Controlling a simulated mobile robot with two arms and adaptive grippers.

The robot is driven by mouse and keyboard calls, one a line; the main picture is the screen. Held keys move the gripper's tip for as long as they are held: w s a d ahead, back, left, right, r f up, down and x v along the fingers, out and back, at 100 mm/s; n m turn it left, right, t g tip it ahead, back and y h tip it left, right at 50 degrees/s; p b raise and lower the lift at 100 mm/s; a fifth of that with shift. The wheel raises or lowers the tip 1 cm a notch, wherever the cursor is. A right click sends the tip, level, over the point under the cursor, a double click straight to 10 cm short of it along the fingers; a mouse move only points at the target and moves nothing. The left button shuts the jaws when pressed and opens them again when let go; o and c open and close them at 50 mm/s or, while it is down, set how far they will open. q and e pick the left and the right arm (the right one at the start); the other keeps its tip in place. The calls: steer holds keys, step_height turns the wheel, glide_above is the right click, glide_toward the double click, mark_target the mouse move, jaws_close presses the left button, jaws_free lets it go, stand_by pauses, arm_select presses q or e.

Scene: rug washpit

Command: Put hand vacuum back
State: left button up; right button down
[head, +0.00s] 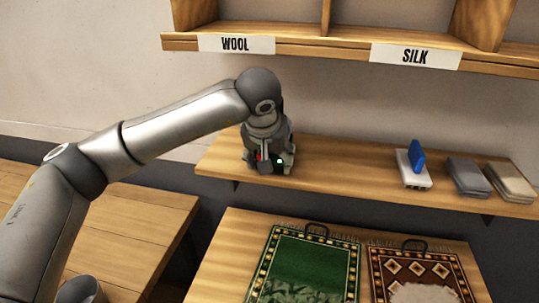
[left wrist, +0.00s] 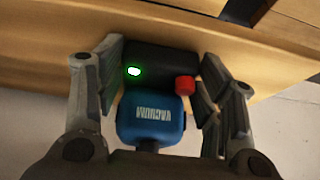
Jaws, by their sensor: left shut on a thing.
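My left gripper (head: 268,153) is at the left end of the wooden wall shelf (head: 335,170), pointing down. In the left wrist view its fingers (left wrist: 163,60) stand on either side of the hand vacuum, shut on it. The hand vacuum (left wrist: 150,120) has a blue body with a "VACUUM" label. A black block (left wrist: 165,62) with a lit green light and a red knob (left wrist: 185,85) adjoins it at the shelf; I cannot tell whether it is a separate dock. In the head view the gripper hides most of the vacuum. My right gripper is not in view.
A white block with a blue tool (head: 417,157) and two folded grey and beige stacks (head: 467,176) sit on the shelf's right. Below are a green rug (head: 310,262) and a brown patterned rug (head: 425,268). WOOL and SILK cubbies (head: 320,50) hang above. The shelf's middle is clear.

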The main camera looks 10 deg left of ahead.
arm_select(q)
steer(key=o, duration=1.2)
steer(key=shift+c, duration=0.2)
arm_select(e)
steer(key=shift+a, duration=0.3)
arm_select(q)
steer(key=shift+r, duration=0.1)
steer(key=shift+s+r, duration=0.15)
steer(key=shift+r, duration=0.05)
steer(key=b+v, duration=0.2)
steer(key=v, duration=0.9)
steer(key=shift+s+r+b, duration=0.15)
steer(key=shift+r+b, duration=0.05)
steer(key=shift+b, duration=0.1)
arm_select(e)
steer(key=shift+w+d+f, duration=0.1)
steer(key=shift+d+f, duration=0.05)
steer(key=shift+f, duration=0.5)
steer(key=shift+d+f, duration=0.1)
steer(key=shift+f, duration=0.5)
